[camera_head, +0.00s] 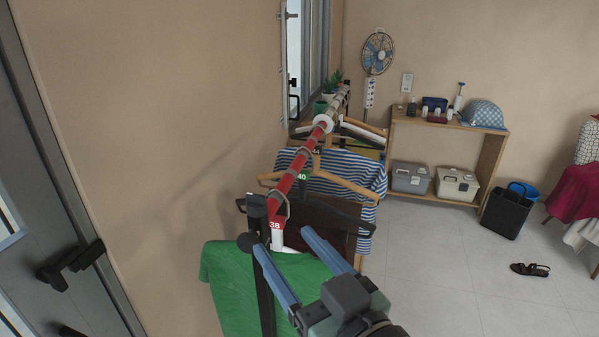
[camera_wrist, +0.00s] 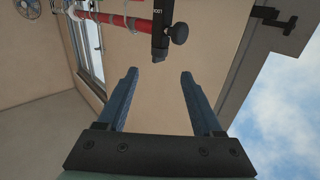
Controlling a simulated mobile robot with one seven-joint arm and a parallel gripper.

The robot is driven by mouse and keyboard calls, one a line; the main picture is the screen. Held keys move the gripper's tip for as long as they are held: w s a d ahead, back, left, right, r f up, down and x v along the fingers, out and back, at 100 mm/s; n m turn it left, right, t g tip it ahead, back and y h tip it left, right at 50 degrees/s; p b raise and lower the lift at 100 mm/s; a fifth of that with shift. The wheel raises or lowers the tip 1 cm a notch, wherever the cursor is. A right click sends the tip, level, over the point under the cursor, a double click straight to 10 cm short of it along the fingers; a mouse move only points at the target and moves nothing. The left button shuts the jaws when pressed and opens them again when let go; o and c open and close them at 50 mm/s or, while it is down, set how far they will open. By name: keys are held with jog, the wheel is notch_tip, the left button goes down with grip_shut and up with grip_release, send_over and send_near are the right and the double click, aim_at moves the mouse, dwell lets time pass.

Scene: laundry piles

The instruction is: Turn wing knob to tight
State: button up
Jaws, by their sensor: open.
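The dark wing knob (camera_head: 246,242) sits at the near end of the clothes rail, on the left side of a black upright post (camera_head: 262,285). In the wrist view the knob (camera_wrist: 180,33) sticks out to the right of the black post end, which carries small white lettering I cannot read surely. My gripper (camera_head: 282,241) is open, with two blue fingers pointing toward the rail end. In the wrist view my gripper (camera_wrist: 159,74) is empty, and the knob lies beyond the fingertips, closer to the right finger's side. In the head view the left fingertip appears close to the knob.
A red rail (camera_head: 303,178) carries hangers, a green garment (camera_head: 225,280) and a striped shirt (camera_head: 350,172). A grey door with a black handle (camera_head: 70,267) is at left. A wooden shelf (camera_head: 450,127) with boxes stands at the back.

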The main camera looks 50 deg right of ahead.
jog(key=shift+p+v, duration=0.8)
jog(key=shift+p, duration=0.1)
jog(key=shift+r, duration=0.1)
jog(key=shift+w, duration=0.1)
jog(key=w+a+r+n+t+y, duration=0.1)
jog(key=w+a+r+n+t, duration=0.15)
jog(key=w+a+r, duration=0.45)
jog(key=w+a+r+n+t+y, duration=0.1)
jog(key=w+a+r+t+y, duration=0.15)
jog(key=a+r, duration=0.45)
jog(key=s+a+r+t+y, duration=0.1)
jog(key=a+r+t, duration=0.1)
jog(key=a+r, duration=0.3)
jog(key=s+a+r+t+y, duration=0.2)
jog(key=a+r, duration=0.4)
jog(key=r, duration=0.6)
jog(key=shift+s+a+r+n+t+b, duration=0.2)
jog(key=shift+r+n+t+b, duration=0.2)
jog(key=shift+t, duration=0.4)
